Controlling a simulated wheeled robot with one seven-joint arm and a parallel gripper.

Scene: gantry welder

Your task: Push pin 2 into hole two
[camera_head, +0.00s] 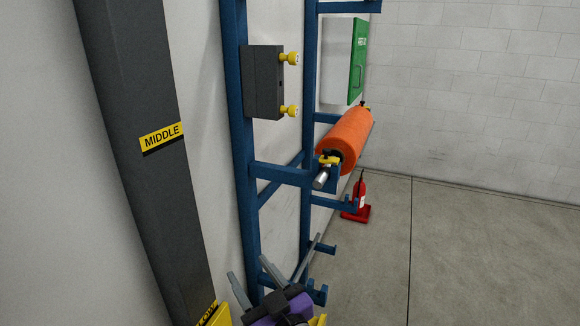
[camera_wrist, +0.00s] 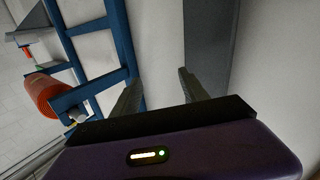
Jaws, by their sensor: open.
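A dark grey block (camera_head: 264,82) is fixed to the blue upright frame. Two yellow-headed pins stick out of its right side, an upper pin (camera_head: 291,58) and a lower pin (camera_head: 290,111). No number is readable, so I cannot tell which is pin 2. A small dark spot, possibly a hole, shows on the block between them. My gripper (camera_head: 248,266) is low in the head view, well below the block. In the wrist view my gripper (camera_wrist: 160,76) has its fingers apart with nothing between them. The pins do not show there.
A blue frame (camera_head: 248,200) carries an orange roll (camera_head: 345,140) on a bar, right of the block. A dark column (camera_head: 150,180) marked MIDDLE stands at left. The floor at right is clear.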

